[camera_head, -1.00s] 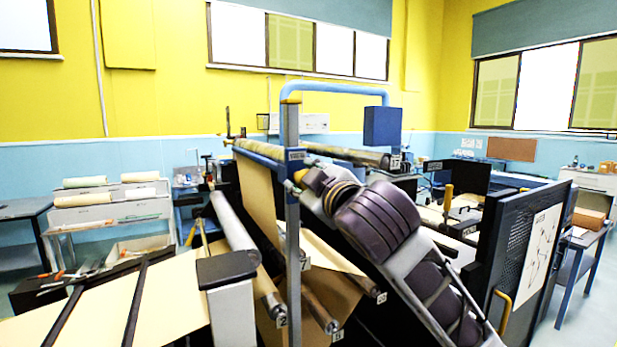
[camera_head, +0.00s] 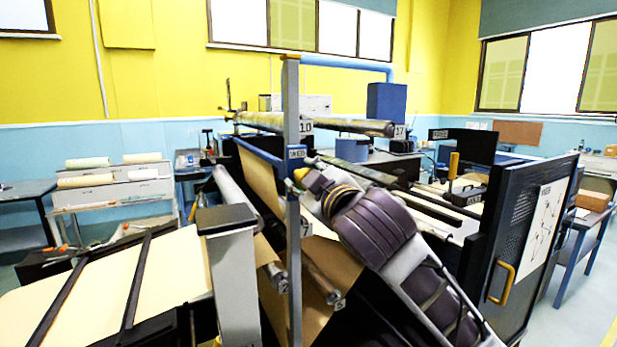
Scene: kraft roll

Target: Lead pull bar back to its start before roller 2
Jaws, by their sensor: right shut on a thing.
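My right gripper (camera_head: 303,180) is at the end of my purple and grey right arm, just behind the blue-grey upright post. It is shut at the near end of a blue bar, which looks like the pull bar (camera_head: 257,151); the post and the gripper hide the grip itself. The bar runs away to the upper left, with brown kraft web (camera_head: 258,185) hanging below it. A grey roller (camera_head: 232,190) lies left of the web, and its near end is partly hidden. My left gripper is out of view.
The upright post (camera_head: 292,100) stands close to my right gripper. Long rollers (camera_head: 330,124) tagged 10 and 17 lie above and behind. A flat paper-covered table (camera_head: 175,270) is at left. A black mesh guard door (camera_head: 520,235) with a yellow handle stands at right.

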